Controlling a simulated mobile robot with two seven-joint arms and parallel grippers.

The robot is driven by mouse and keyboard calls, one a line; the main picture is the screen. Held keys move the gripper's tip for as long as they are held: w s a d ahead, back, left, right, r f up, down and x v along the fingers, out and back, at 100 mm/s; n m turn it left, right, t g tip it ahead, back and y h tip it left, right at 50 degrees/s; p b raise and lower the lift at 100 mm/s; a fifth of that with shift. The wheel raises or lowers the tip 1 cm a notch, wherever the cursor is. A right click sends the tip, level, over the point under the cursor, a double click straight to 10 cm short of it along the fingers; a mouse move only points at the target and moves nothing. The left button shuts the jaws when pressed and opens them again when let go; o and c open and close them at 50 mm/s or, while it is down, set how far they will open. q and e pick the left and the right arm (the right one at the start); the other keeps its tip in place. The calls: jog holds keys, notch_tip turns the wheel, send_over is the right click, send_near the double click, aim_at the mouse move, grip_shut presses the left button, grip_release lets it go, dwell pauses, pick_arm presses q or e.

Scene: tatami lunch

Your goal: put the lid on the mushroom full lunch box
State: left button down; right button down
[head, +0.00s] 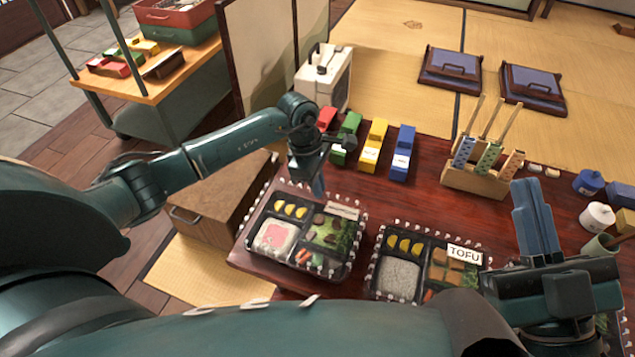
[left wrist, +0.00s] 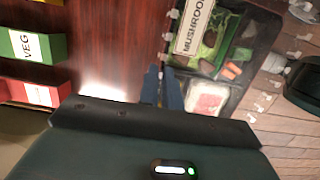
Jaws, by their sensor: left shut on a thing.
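The mushroom lunch box (head: 352,262) stands at the left end of the dark red table, holding rice with a pink patch, yellow slices and greens. Its MUSHROOM label (left wrist: 194,27) reads clearly in the left wrist view. White clips (left wrist: 266,86) ring its outline; the clear lid they seem to belong to is nearly invisible. My left gripper (head: 319,190) points down at the box's far edge, shut on what seems to be that clear lid's rim. Its fingers also show in the left wrist view (left wrist: 160,78). My right gripper (head: 530,210) is at the right; its jaws are unclear.
The TOFU lunch box (head: 373,292), also ringed by clips, stands right of the mushroom box. Red, green, yellow and blue blocks (head: 402,153) line the table's back, beside a wooden rack (head: 478,183). Jars (head: 597,217) stand at the right. Some table is bare between.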

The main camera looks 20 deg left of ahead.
pick_arm(q)
jog(key=shift+f+b, duration=0.4)
jog(key=shift+f, duration=0.1)
dwell(0.5)
jog(key=shift+f, duration=0.25)
dwell(0.4)
jog(key=shift+f+b, duration=0.1)
jog(key=shift+b, duration=0.2)
jog(key=shift+f+b, duration=0.6)
jog(key=shift+f, duration=0.1)
dwell(0.6)
jog(key=c, duration=1.5)
grip_release()
jog(key=shift+o, duration=0.5)
